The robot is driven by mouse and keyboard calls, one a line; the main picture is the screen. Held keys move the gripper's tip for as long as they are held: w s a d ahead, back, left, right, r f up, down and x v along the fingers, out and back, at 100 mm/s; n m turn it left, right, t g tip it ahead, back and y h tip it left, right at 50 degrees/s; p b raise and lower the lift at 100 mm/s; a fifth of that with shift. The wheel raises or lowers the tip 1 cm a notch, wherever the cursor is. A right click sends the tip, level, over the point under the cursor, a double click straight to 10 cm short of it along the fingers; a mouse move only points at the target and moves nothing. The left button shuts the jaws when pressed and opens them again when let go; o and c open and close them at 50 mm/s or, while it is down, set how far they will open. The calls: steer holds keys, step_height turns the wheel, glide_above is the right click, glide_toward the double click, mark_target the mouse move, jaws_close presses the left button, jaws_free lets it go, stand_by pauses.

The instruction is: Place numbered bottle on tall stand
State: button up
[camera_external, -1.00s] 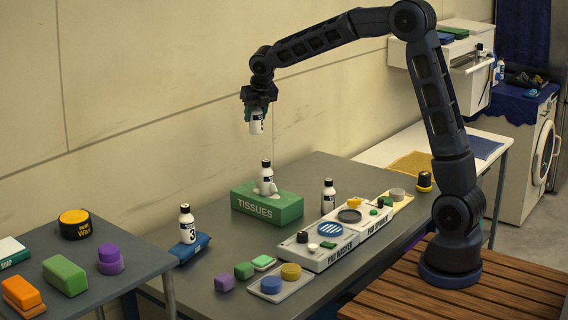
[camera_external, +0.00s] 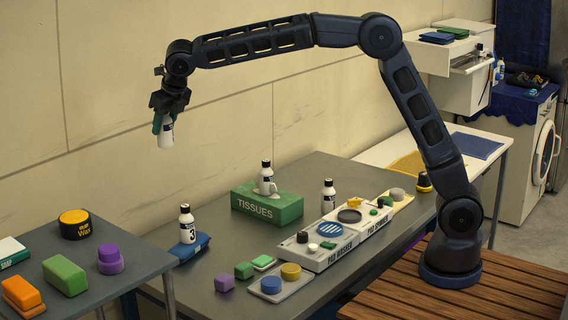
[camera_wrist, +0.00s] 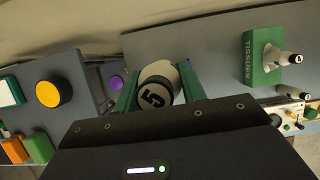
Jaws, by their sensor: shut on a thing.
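My gripper (camera_external: 164,118) is shut on a white bottle (camera_external: 166,138) and holds it high in the air, slightly tilted, in front of the wall. In the wrist view the held bottle (camera_wrist: 157,92) shows a black number 5 between the green fingers. Another white bottle marked 3 (camera_external: 187,226) stands on a flat blue item (camera_external: 190,248) at the bench's left end. A third bottle (camera_external: 266,176) stands on the green tissue box (camera_external: 283,208). A fourth bottle (camera_external: 328,197) stands behind the white pad-washer unit. I cannot tell which object is the tall stand.
A separate grey table at the left holds a yellow-topped wax tin (camera_external: 75,224), purple rounds (camera_external: 110,259), and green (camera_external: 65,276) and orange (camera_external: 22,295) blocks. Small blocks and a tray (camera_external: 281,290) lie at the bench's front. The bench between blue item and tissue box is clear.

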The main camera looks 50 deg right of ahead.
steer(key=s+a+r+n+y, duration=0.1)
steer(key=s+a+r+n, duration=0.15)
steer(key=s+a, duration=1.1)
steer(key=s+a+r+n+y, duration=0.15)
steer(key=s+a+r, duration=0.25)
steer(key=s+a, duration=0.9)
steer(key=shift+h, duration=0.35)
steer(key=w+a+f, duration=0.1)
steer(key=f, duration=0.5)
steer(key=w+a+f, duration=0.1)
steer(key=f, duration=0.6)
steer(key=w+a+f, duration=0.1)
steer(key=f, duration=0.5)
steer(key=shift+a+f, duration=0.2)
steer(key=shift+a, duration=0.05)
steer(key=shift+f+g, duration=0.1)
steer(key=shift+g, duration=0.2)
steer(key=o, duration=1.1)
steer(key=shift+c, duration=0.2)
steer(key=v, duration=1.2)
